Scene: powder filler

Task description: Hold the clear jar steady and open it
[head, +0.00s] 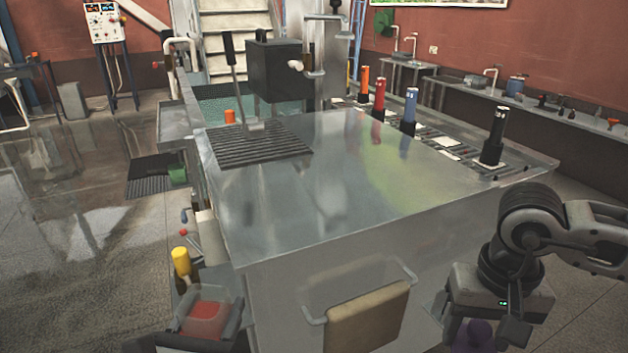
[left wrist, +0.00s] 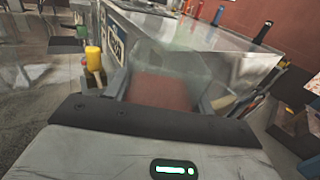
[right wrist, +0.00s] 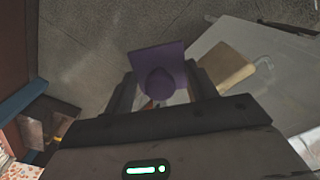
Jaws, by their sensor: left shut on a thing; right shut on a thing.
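The clear jar (head: 204,318) with reddish contents is low at the left front corner of the metal counter. My left gripper (head: 208,326) is shut on its sides; the left wrist view shows the jar (left wrist: 163,88) between the fingers. A purple square lid with a round knob (right wrist: 160,75) is between the fingers of my right gripper (right wrist: 163,92), which is shut on the knob. In the head view a little of the purple lid (head: 478,336) shows under my right gripper at the lower right. The lid is well apart from the jar, and the jar's top appears uncovered.
The metal counter (head: 330,190) is mostly clear on top. A tan towel (head: 368,318) hangs on its front rail between my grippers. A yellow-capped item (head: 181,262) is beside the jar. Several coloured cylinders (head: 410,108) stand along the counter's far right edge.

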